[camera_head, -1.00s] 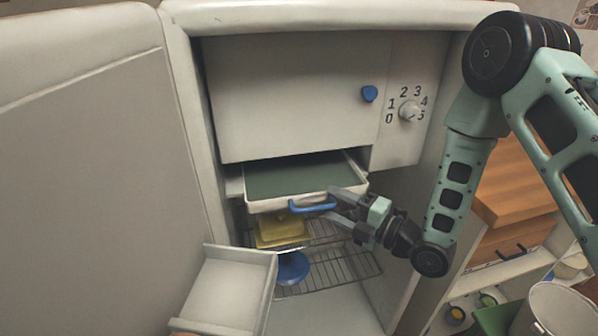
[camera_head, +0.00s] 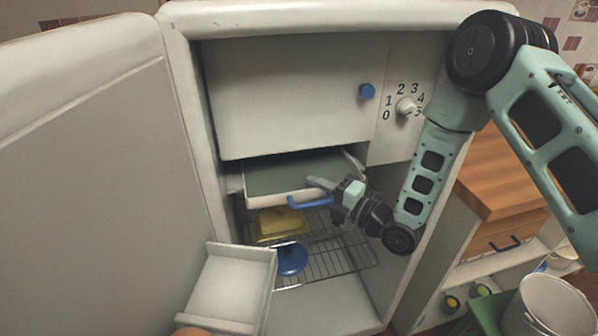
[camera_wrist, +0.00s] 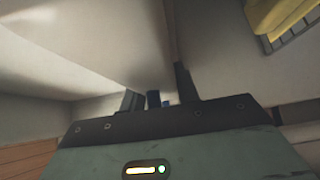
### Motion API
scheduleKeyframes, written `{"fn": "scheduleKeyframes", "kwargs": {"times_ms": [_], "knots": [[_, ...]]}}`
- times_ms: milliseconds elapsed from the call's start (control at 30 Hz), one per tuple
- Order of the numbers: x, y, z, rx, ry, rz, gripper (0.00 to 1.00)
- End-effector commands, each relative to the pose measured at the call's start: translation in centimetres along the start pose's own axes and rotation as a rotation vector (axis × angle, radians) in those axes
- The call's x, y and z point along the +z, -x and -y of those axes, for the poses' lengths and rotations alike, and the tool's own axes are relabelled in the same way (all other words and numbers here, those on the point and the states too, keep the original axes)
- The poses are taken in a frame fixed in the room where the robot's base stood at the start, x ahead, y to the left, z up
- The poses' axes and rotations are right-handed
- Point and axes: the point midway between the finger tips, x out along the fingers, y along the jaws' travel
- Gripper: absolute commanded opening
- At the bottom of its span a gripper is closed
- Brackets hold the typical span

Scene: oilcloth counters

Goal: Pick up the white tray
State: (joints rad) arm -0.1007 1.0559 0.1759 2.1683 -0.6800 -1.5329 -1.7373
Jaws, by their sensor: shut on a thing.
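The white tray (camera_head: 262,200) is a shallow drawer-like tray with a dark green inner floor and a blue handle (camera_head: 309,203) on its front. It sits level under the freezer compartment inside the fridge. My gripper (camera_head: 318,190) is at the tray's front right corner, beside the handle. One finger shows over the tray's edge; the other is hidden. The gripper is shut on the tray. In the wrist view, the tray's pale surface (camera_wrist: 105,40) runs down to the fingers, with bits of blue between them.
The freezer door (camera_head: 285,100) is directly above the tray. Below, a wire rack (camera_head: 335,255) holds a yellow block-like item (camera_head: 280,222) and a blue round item (camera_head: 291,260). The open fridge door (camera_head: 90,170) with its white bin (camera_head: 232,290) stands left. A wooden-topped counter (camera_head: 500,180) stands right.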

Motion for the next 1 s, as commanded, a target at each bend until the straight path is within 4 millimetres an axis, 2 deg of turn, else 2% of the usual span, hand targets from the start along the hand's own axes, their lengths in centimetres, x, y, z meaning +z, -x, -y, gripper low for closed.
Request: {"fn": "scheduleKeyframes", "kwargs": {"times_ms": [267, 467, 800, 967, 1000], "knots": [[0.0, 0.0, -0.3, 0.002, 0.001, 0.000, 0.05], [-0.1, 0.1, -1.6, 0.003, 0.002, -0.001, 0.05], [-5.3, 6.5, -1.1, -0.003, -0.003, -0.002, 0.05], [-7.9, 9.8, -1.8, -0.007, -0.007, -0.001, 0.05], [-8.0, 9.9, -2.1, -0.005, -0.005, 0.000, 0.05]]}}
